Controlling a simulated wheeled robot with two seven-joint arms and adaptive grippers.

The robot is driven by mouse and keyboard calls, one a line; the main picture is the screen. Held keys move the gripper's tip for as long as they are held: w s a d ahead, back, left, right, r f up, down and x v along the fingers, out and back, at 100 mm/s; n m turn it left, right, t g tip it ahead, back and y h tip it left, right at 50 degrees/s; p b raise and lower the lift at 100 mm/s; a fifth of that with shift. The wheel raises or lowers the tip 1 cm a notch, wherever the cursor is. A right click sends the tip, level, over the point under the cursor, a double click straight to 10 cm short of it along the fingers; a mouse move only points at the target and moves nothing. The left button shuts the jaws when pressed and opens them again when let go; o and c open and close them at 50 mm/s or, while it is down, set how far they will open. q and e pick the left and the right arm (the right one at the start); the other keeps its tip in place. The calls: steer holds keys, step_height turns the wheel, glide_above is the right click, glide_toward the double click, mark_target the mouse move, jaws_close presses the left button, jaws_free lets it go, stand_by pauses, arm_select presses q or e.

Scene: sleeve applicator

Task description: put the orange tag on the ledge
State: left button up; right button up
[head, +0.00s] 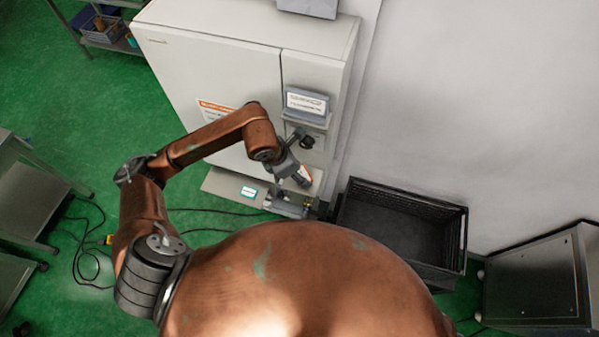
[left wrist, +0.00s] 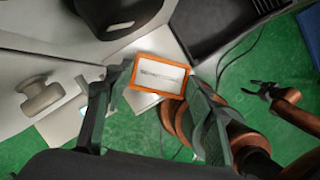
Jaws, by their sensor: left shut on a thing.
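The orange tag (left wrist: 158,75), an orange frame around a white printed card, sits between the two fingers of my left gripper (left wrist: 157,88). The gripper is shut on it. In the head view my left gripper (head: 297,174) is low in front of the white cabinet's right part, with a bit of orange showing at its tip. A grey projecting ledge (head: 308,120) is on the cabinet under a labelled box, above the gripper. A low grey plate (head: 222,186) juts out at the cabinet's foot; I cannot tell which is meant. My right gripper (left wrist: 264,89) shows in the left wrist view, empty, its fingers apart.
The white cabinet (head: 210,65) stands against a pale wall. A black crate (head: 405,200) is right of the gripper. A dark knob (head: 306,142) sticks out below the ledge. Cables (head: 95,245) lie on the green floor. A grey metal cabinet (head: 535,280) stands at lower right.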

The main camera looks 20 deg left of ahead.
arm_select(q)
steer(key=shift+w+a+f, duration=0.1)
steer(key=shift+w+f, duration=0.35)
steer(key=shift+f, duration=0.1)
step_height(320, 180, down, 3)
steer(key=shift+w+p, duration=0.15)
steer(key=shift+p, duration=0.95)
steer(key=shift+a+f, duration=0.1)
steer(key=shift+f, duration=0.1)
steer(key=shift+f, duration=0.1)
steer(key=shift+f+b, duration=0.15)
steer(key=shift+b, duration=0.15)
steer(key=o, duration=1)
